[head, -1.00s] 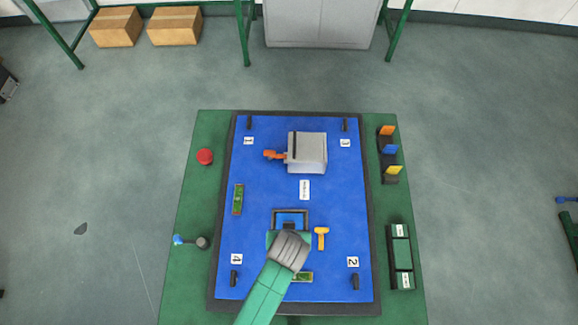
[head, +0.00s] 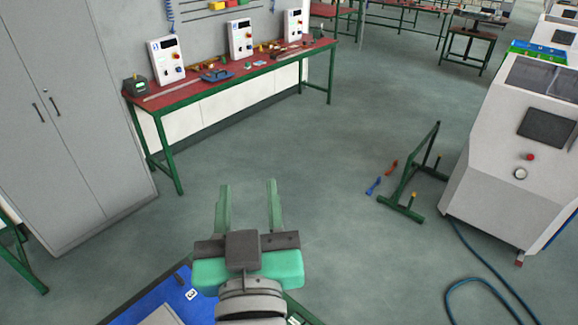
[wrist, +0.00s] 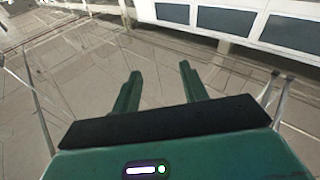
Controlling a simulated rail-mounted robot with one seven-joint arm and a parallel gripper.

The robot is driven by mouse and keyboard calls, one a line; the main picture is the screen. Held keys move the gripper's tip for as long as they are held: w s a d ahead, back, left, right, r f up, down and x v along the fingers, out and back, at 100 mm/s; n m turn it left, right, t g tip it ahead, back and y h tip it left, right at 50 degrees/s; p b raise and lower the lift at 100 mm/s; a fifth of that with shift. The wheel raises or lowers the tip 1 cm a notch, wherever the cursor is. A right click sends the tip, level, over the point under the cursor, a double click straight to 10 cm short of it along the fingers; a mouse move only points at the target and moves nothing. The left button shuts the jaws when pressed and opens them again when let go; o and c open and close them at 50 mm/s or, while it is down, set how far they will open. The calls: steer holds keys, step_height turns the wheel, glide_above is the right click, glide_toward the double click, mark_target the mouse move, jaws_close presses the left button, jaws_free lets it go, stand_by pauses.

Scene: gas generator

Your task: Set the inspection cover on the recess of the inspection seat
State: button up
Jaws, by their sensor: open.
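My gripper (head: 248,186) is raised, with its two green fingers spread and nothing between them. In the wrist view my gripper (wrist: 160,72) also shows parted, empty fingers over bare floor. I cannot make out the inspection cover or the inspection seat in either current view. Only a corner of the blue work board (head: 165,298) shows at the lower left, with a label marked 3 and part of a grey block on it. The rest of the board is out of frame or behind my arm.
A red-topped bench (head: 240,75) with control boxes stands along the wall. A grey cabinet (head: 60,110) is at the left. A white machine (head: 515,150) and a green stand (head: 412,185) are at the right. Open floor lies ahead of my gripper.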

steer(key=s+d+r+m+t+h, duration=0.1)
steer(key=s+d+r+t, duration=0.1)
steer(key=r, duration=0.5)
steer(key=s+d+r+m+t+h, duration=0.1)
steer(key=s+d+r+t, duration=0.2)
steer(key=s+r, duration=0.4)
steer(key=shift+d+r+h, duration=0.3)
steer(key=shift+d+h, duration=0.1)
steer(key=shift+d, duration=0.15)
